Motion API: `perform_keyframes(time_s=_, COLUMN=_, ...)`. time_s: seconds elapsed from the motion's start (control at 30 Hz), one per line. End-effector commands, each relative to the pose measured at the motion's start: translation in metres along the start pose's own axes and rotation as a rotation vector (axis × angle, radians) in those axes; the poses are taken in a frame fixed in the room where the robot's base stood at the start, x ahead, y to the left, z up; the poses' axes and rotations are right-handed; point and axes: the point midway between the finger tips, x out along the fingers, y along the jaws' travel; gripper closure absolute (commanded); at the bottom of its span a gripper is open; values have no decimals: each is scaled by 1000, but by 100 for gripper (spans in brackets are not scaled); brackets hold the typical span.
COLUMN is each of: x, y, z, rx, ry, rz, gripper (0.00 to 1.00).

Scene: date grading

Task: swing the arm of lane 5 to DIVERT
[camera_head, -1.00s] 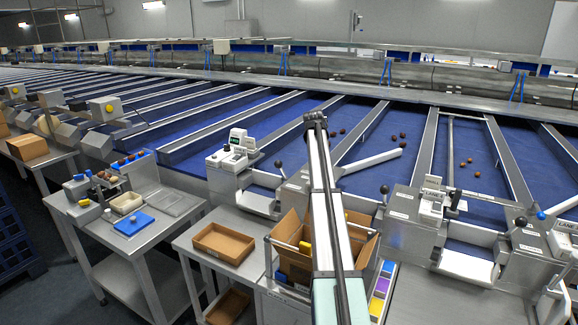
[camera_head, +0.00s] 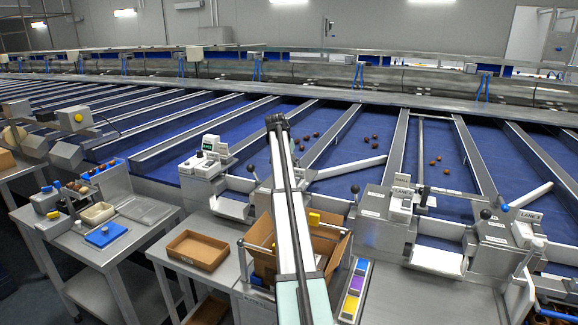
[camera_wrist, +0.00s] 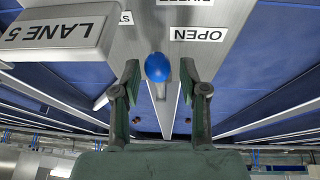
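The LANE 5 sign (camera_wrist: 60,32) is upside down at the upper left of the wrist view. A blue ball knob (camera_wrist: 157,67) stands beside it on the grey housing, near a label reading OPEN (camera_wrist: 198,34) and another cut off at the top edge. My gripper (camera_wrist: 160,82) is open, with its dark green fingers either side of the knob and a visible gap on each side.
Blue lanes with grey dividers (camera_head: 396,140) run away from me, with several brown dates on them. Slanted white bars (camera_head: 350,167) cross some lanes. A cardboard box (camera_head: 330,245) and an empty brown tray (camera_head: 192,250) are at the front. Black-knobbed levers (camera_head: 355,188) stand nearby.

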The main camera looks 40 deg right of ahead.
Motion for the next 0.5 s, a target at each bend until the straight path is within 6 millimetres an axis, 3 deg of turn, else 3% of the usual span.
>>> perform_keyframes(time_s=0.33, x=-2, y=1, z=0, rx=-2, ry=1, rz=1, gripper=51)
perform_keyframes(time_s=0.5, x=-18, y=0, z=0, rx=-2, ry=2, rz=1, gripper=51)
